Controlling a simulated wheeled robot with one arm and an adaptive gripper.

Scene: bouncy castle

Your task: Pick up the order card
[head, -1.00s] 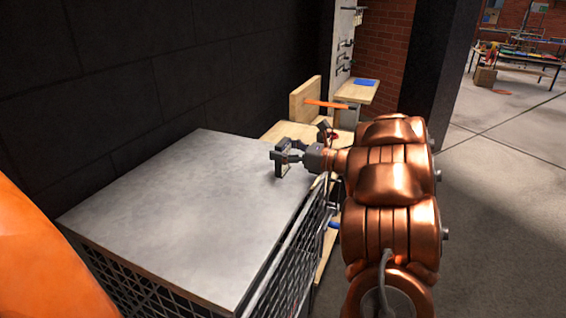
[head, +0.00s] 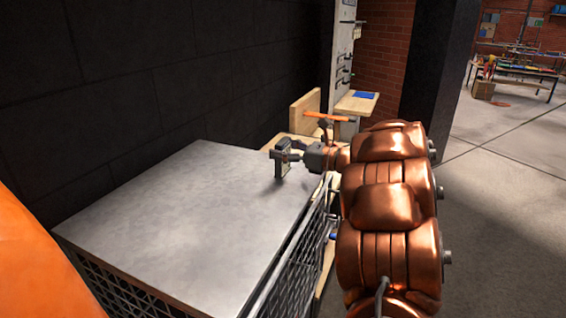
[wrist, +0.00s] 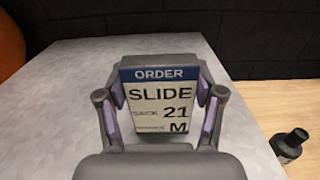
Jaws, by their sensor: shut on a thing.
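The order card (wrist: 161,98) is upright between the fingers of my gripper (wrist: 160,104) in the wrist view. It has a blue header reading "ORDER" and dark print "SLIDE", "21" and "M" on a pale face; some smaller print is hard to read. My gripper is shut on it, with a purple pad at each side edge. In the head view, my gripper (head: 284,163) is over the far right part of the grey tabletop (head: 170,225), with the small card seen nearly edge-on. I cannot tell exactly how far its lower edge is above the surface.
A black bottle (wrist: 290,144) stands on the wooden surface (wrist: 262,103) at the right in the wrist view. A wooden board (head: 304,110) and a small shelf with a blue item (head: 364,95) are beyond the table. A dark wall (head: 100,90) runs along the left.

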